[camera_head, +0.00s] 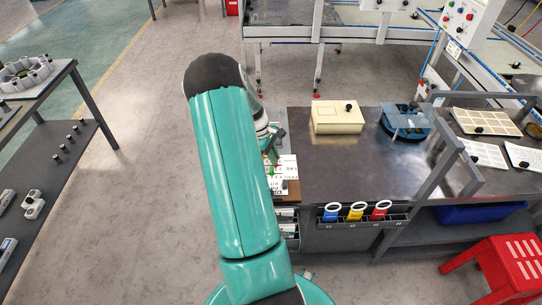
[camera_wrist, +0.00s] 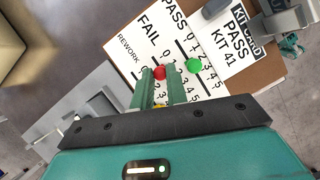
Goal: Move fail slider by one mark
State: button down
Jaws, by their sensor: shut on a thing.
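A white slider board (camera_wrist: 124,45) with REWORK, FAIL and PASS scales fills the upper middle of the wrist view. The red fail slider knob (camera_wrist: 159,72) sits on the FAIL scale, between the tips of my gripper (camera_wrist: 161,76), which is shut on it. The green knob (camera_wrist: 194,65) sits on the PASS scale, just right of the right finger. A yellow knob (camera_wrist: 158,106) is partly hidden between the fingers near the palm. The exact mark at the red knob is hard to read. In the head view the board (camera_head: 286,166) lies at the table's left end, partly hidden by my arm.
A KIT CARD (camera_wrist: 240,35) reading PASS KIT 41 lies beside the scales. On the dark table (camera_head: 350,175) are a beige box (camera_head: 337,117), a blue round fixture (camera_head: 405,122) and white trays (camera_head: 485,153). A red stool (camera_head: 505,265) stands at lower right.

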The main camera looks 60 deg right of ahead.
jog(key=c, duration=1.7)
grip_release()
jog(key=v, duration=1.4)
jog(key=shift+s, duration=0.1)
